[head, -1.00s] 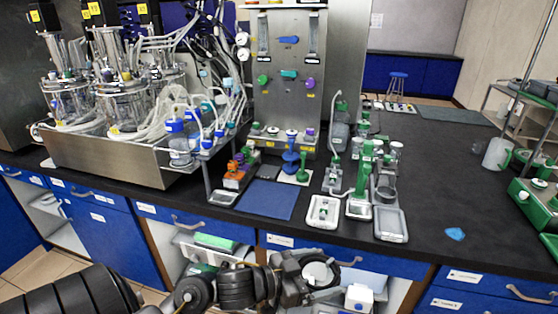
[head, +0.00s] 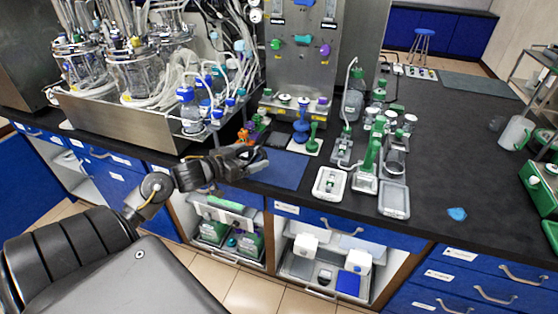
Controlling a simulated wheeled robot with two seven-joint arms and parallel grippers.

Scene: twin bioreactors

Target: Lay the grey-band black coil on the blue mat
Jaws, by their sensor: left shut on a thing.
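The blue mat (head: 288,174) lies flat on the black bench top in the middle of the head view. My left gripper (head: 256,158) is at the mat's left edge, its arm reaching in from the lower left. It is shut on a small dark thing (head: 257,166), which looks like the black coil. The coil's grey band cannot be made out, and the gripper hides part of it. I cannot tell whether the coil touches the mat. My right gripper is not in view.
Behind the mat stand a blue valve-like piece (head: 301,121) and a green one (head: 313,138). Orange and purple items (head: 247,136) stand just behind the gripper. A white tray (head: 329,183) and a grey tray (head: 394,198) are to the right. Most of the mat is bare.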

